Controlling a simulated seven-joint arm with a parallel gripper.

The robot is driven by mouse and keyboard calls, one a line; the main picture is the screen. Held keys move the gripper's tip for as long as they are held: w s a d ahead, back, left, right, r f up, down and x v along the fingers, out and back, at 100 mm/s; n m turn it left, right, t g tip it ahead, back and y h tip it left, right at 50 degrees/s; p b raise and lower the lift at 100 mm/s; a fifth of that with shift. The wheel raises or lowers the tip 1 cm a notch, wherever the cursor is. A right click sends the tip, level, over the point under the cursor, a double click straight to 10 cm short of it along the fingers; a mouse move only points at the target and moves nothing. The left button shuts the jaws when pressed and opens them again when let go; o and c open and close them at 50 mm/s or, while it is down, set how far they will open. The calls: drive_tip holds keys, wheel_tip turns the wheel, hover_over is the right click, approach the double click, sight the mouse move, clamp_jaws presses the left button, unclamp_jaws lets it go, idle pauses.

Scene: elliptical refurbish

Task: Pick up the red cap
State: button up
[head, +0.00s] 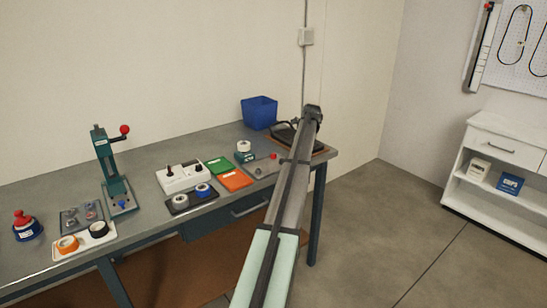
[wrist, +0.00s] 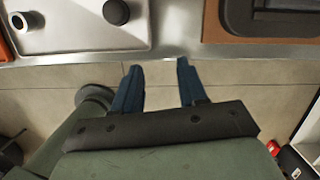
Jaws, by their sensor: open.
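In the head view, a red cap (head: 22,216) sits on a dark blue round container (head: 28,232) at the far left end of the workbench. My gripper (wrist: 160,72) shows in the wrist view with its two blue fingers apart and nothing between them. It is over the floor, just off the bench's metal edge. In the head view my arm reaches to the bench's right end, far from the red cap, and its fingers cannot be made out there. The red cap is not recognisable in the wrist view.
A green press (head: 112,170) with a red-knobbed lever stands right of the cap. A tape tray (head: 85,245), a white control box (head: 183,178), a grey plate (head: 262,168) and a blue bin (head: 259,112) occupy the bench (head: 142,220). White shelving (head: 505,150) stands at right.

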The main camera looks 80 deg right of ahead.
drive_tip(key=m+t+h, duration=0.1)
drive_tip(key=m+h, duration=0.1)
approach(273, 154)
drive_tip(key=x, duration=0.8)
drive_tip(key=shift+d+f, duration=0.25)
drive_tip(key=shift+d, duration=0.05)
drive_tip(key=shift+c, duration=0.2)
drive_tip(key=c, duration=0.7)
drive_tip(key=shift+r, duration=0.15)
